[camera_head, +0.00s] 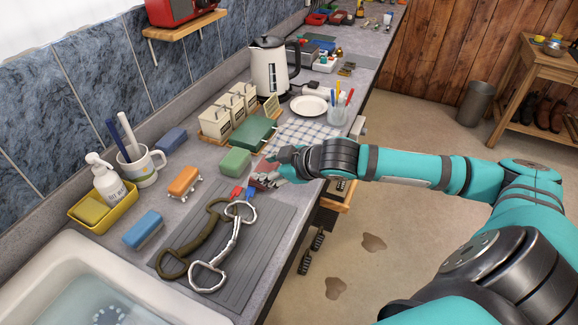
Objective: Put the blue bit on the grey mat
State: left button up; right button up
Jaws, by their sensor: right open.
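A grey ridged mat (237,278) lies on the counter beside the sink. A silver bit (232,243) with large rings lies across it, and a dark olive bit (196,240) lies next to it on the left. A small blue piece (250,193) and a small red piece (237,191) show near the silver bit's far ring. I cannot tell whether either is joined to a bit. My right gripper (258,182) is open, low over the counter just beyond the blue piece; its fingertips are small in view. My left gripper is out of view.
A green block (235,162), an orange brush (184,181) and a blue brush (143,229) lie near the mat. A sink (60,270) is at front left. A mug, soap bottle and yellow tray (95,222) stand by the wall. A checked cloth (299,135) lies beyond.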

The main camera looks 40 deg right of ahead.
jog(key=b+v, duration=0.2)
jog(key=v, duration=0.8)
jog(key=shift+s+b, duration=0.3)
jog(key=shift+b, duration=0.05)
jog(key=shift+r, duration=0.1)
